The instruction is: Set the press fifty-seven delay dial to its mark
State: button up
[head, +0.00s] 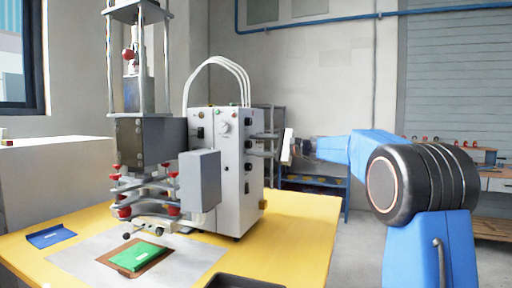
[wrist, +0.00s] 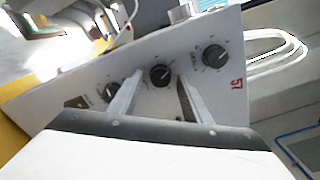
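The control box (head: 226,165) of the press stands on the yellow table, and its panel (wrist: 70,88) fills the wrist view with a red "57" on it. Three black dials sit in a row there: a left dial (wrist: 112,91), a middle dial (wrist: 161,75) and a right dial (wrist: 214,56). Their small labels are too blurred to read, so I cannot tell which is the delay dial. My gripper (wrist: 159,79) is open and empty, its fingers on either side of the middle dial in the picture. I cannot tell if they touch it. In the head view my gripper (head: 286,147) is right of the box.
The press (head: 150,143) with red-tipped clamps stands left of the box on the yellow table (head: 302,222). A green piece (head: 137,256), a blue piece (head: 51,236) and a dark tray (head: 243,281) lie in front. White cables (head: 217,62) arch above the box. Open floor lies right of the table.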

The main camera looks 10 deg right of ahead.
jog(key=v, duration=1.7)
jog(key=shift+s+d, duration=0.15)
jog(key=shift+d, duration=0.05)
jog(key=shift+a, duration=0.1)
